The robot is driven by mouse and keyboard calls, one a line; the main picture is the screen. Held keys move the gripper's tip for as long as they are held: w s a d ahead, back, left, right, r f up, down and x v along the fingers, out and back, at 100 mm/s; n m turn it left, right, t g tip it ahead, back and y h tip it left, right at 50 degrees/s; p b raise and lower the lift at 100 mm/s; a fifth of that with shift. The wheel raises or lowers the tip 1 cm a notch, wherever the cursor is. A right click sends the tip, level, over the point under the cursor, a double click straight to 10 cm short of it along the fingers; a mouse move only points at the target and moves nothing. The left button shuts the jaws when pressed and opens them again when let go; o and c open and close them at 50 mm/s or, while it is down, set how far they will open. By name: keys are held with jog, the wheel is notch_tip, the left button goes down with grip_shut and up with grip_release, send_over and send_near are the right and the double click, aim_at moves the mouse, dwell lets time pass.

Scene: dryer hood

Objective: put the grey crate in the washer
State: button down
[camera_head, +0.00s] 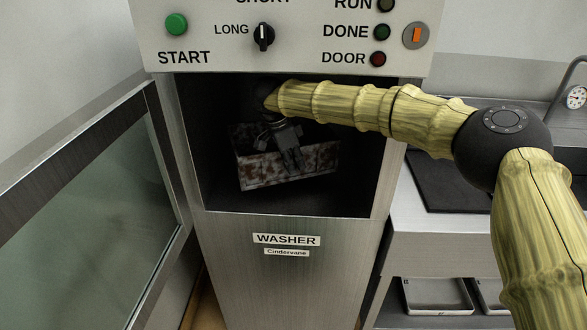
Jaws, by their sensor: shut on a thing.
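The grey crate (262,171) is inside the dark chamber of the washer (290,270). Its near wall is grey with reddish-brown stains, and it looks slightly tilted. My gripper (293,163) reaches into the chamber from above and is shut on the crate's near wall. The crate's far side is in shadow and partly hidden by my gripper. I cannot tell whether its underside touches the chamber floor. The washer's door (100,210) stands open at the left.
The washer's panel (310,35) above the opening has a green START button (176,23), a LONG/SHORT knob (263,37) and several lamps. My arm passes in front of the chamber's upper right. At the right are a counter (420,222) with a black mat and trays (437,297) below.

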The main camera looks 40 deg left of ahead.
jog(key=shift+w+a, duration=0.3)
jog(key=shift+w, duration=0.1)
jog(key=shift+f+p, duration=0.55)
jog(key=shift+f, duration=1.2)
jog(key=c, duration=1.6)
grip_release()
jog(key=shift+f, duration=0.1)
